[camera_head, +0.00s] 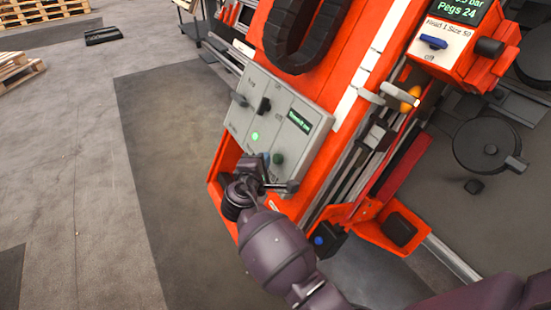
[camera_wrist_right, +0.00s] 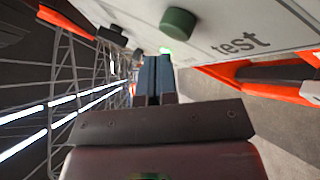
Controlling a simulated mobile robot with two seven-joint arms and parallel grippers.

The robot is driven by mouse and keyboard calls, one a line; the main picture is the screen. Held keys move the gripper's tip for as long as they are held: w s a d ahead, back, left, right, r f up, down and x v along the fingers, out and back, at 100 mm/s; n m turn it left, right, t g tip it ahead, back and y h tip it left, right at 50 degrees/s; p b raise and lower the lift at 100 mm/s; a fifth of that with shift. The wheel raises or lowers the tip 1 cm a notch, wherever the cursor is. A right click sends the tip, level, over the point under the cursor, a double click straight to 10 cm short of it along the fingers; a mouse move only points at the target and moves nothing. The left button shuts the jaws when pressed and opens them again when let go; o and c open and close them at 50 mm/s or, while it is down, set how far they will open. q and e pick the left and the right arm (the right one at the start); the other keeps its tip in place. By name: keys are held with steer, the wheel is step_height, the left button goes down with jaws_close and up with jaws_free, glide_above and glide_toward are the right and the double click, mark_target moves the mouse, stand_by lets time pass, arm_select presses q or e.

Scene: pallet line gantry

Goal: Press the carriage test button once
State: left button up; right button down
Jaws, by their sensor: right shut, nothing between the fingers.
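The test button is a dark green round knob (camera_head: 277,158) low on the grey control panel (camera_head: 294,143). In the right wrist view the same green button (camera_wrist_right: 178,22) stands out from the pale panel face, beside the printed word "test". My right gripper (camera_head: 266,160) is at the lower part of the panel, just left of the button. Its blue-grey fingers (camera_wrist_right: 155,75) are shut together and empty. In the wrist view their tips lie just below and left of the button, with a gap in the picture. My left gripper is not in view.
The panel also carries a lit green lamp (camera_head: 255,136), a black switch (camera_head: 263,105) and a small green display (camera_head: 300,121). The orange machine frame (camera_head: 325,85) surrounds it. A second orange box (camera_head: 465,45) stands at upper right. Open grey floor (camera_head: 65,150) lies left.

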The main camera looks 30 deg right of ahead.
steer(key=shift+d, duration=0.15)
stand_by(0.5)
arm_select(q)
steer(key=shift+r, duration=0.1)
arm_select(e)
steer(key=shift+d+f, duration=0.2)
steer(key=shift+d, duration=0.05)
steer(key=shift+d+f, duration=0.25)
steer(key=shift+d, duration=0.2)
stand_by(1.1)
steer(key=shift+a, duration=0.1)
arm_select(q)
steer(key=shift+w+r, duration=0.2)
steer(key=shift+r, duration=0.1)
arm_select(e)
steer(key=shift+a+r, duration=0.45)
steer(key=shift+a, duration=0.25)
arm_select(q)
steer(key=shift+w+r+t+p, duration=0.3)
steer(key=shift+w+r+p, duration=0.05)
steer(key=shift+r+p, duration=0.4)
arm_select(e)
steer(key=a, duration=0.1)
steer(key=a+r, duration=0.1)
steer(key=a, duration=0.1)
steer(key=a+r, duration=0.1)
steer(key=shift+a+r, duration=0.2)
steer(key=shift+a, duration=0.05)
